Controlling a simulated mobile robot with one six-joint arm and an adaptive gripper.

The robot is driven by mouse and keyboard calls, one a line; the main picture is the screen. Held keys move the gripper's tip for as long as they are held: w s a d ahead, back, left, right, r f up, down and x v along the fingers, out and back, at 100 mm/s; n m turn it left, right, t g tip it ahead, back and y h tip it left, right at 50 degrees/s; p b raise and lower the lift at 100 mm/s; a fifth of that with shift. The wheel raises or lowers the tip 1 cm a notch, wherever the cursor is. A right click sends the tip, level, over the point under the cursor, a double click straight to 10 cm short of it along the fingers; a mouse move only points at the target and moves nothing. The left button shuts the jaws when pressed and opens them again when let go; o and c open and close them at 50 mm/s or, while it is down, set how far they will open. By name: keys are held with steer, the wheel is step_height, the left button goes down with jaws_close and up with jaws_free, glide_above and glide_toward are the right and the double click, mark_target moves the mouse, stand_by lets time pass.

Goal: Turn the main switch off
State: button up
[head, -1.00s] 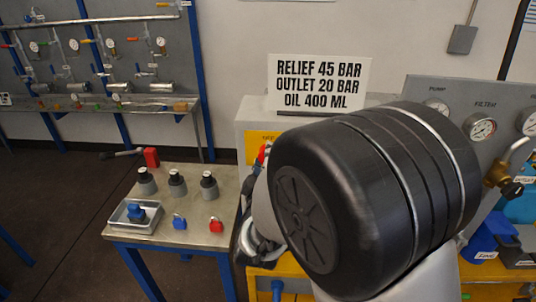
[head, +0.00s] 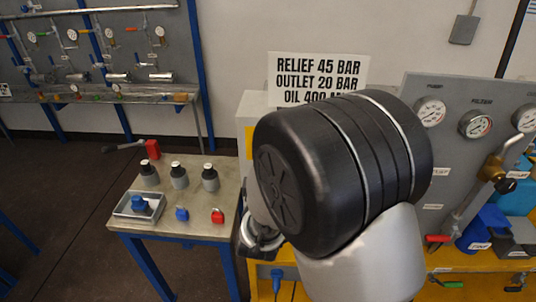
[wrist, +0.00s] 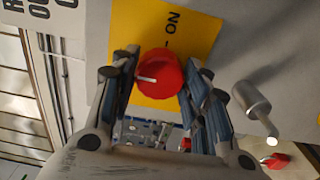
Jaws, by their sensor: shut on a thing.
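The main switch is a round red knob (wrist: 160,76) with a white pointer line, on a yellow plate (wrist: 200,28) in the wrist view. The word ON is printed on the plate above the knob in that view. The pointer line points to the picture's left, not at ON. My gripper (wrist: 161,68) has one finger on each side of the knob and is shut on it. The plate's lower part is hidden by the fingers. In the head view my arm hides the knob and fingertips.
A white sign (head: 315,66) stands above the switch cabinet. A grey metal peg (wrist: 255,98) sticks out close to the right finger. A gauge panel (head: 455,90) stands right of my arm. A small table (head: 190,233) with padlocks and weights stands left.

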steer(key=o, duration=1.1)
steer(key=shift+c, duration=0.2)
steer(key=s, duration=0.7)
steer(key=shift+s, duration=0.25)
steer(key=shift+a, duration=0.1)
